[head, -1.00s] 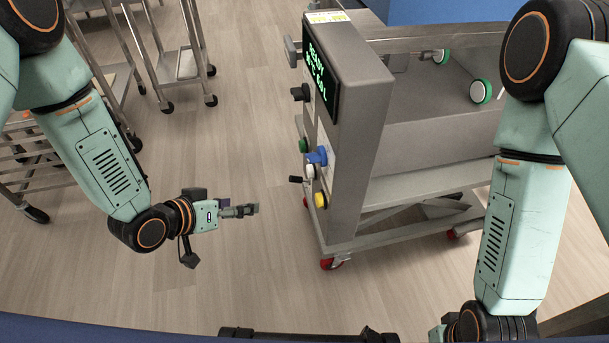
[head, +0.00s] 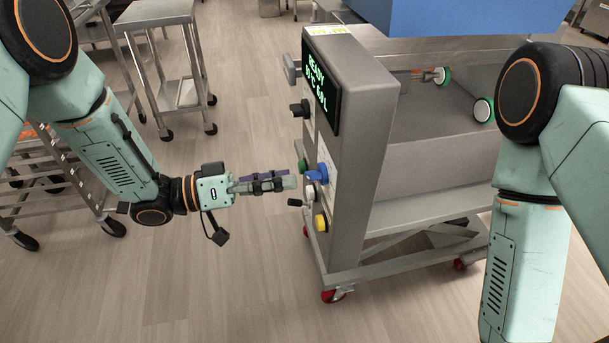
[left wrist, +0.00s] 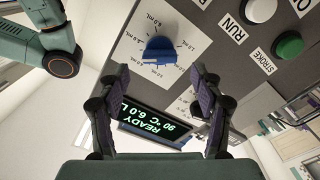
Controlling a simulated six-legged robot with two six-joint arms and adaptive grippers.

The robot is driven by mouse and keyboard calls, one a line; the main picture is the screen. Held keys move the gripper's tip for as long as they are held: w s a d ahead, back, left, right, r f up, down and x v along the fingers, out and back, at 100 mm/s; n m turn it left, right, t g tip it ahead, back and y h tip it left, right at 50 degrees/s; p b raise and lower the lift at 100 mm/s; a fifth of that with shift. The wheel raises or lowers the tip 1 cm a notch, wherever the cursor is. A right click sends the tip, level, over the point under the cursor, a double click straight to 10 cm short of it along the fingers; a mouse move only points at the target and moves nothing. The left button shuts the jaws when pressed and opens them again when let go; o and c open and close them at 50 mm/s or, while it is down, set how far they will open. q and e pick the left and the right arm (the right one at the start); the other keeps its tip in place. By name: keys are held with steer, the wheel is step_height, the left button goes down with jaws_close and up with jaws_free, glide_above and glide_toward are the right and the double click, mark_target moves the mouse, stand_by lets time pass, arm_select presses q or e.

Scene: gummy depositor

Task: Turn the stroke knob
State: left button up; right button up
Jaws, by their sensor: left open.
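The blue knob (head: 317,175) sits on the side panel of the steel depositor, beside a green button (head: 303,165) and a white button (head: 310,190). In the left wrist view the blue knob (left wrist: 160,52) stands on a white dial plate marked in mL, and a STROKE label (left wrist: 263,61) lies beside the green button (left wrist: 288,46). My left gripper (head: 292,181) is open and empty, pointing at the panel just short of the knob. In the left wrist view its fingers (left wrist: 161,75) lie either side of the knob's lower edge, apart from it. My right gripper is out of view.
A lit display (head: 321,83) reads READY above the controls. A black knob (head: 299,108), a small black lever (head: 296,202) and a yellow button (head: 320,221) also stick out of the panel. Steel carts (head: 165,12) stand at left; the floor between is clear.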

mark_target(306, 175)
arm_select(q)
steer(key=shift+x, duration=2.35)
steer(key=shift+c, duration=0.2)
steer(key=c, duration=1.1)
